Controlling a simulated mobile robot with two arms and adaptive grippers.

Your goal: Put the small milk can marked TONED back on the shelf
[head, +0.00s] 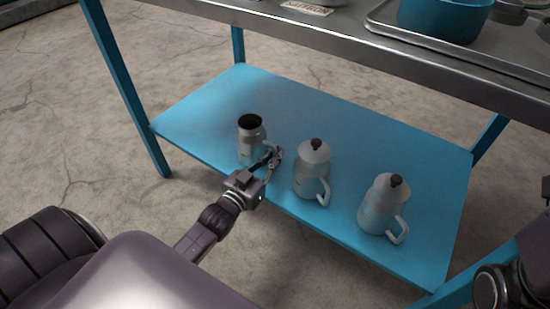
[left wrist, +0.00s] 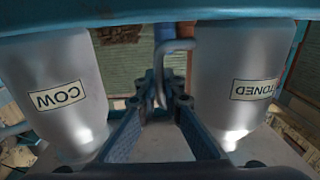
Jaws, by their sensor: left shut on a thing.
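The small metal milk can marked TONED (head: 250,140) is open-topped and upright at the left of the group on the blue lower shelf (head: 190,115). In the left wrist view, which shows things upside down, its body and label are at the right (left wrist: 240,75). My left gripper (head: 270,160) is shut on its handle (left wrist: 161,65), between this can and the one marked COW (left wrist: 62,95). The can's base seems to touch the shelf, but I cannot tell for sure. My right gripper is out of view.
The COW can (head: 312,170) stands lidded just right of the gripper, and another lidded can (head: 380,205) stands farther right. The steel tabletop (head: 330,45) overhangs the shelf, with a tray (head: 460,58) and blue pot (head: 445,18) on it. The shelf's back is clear.

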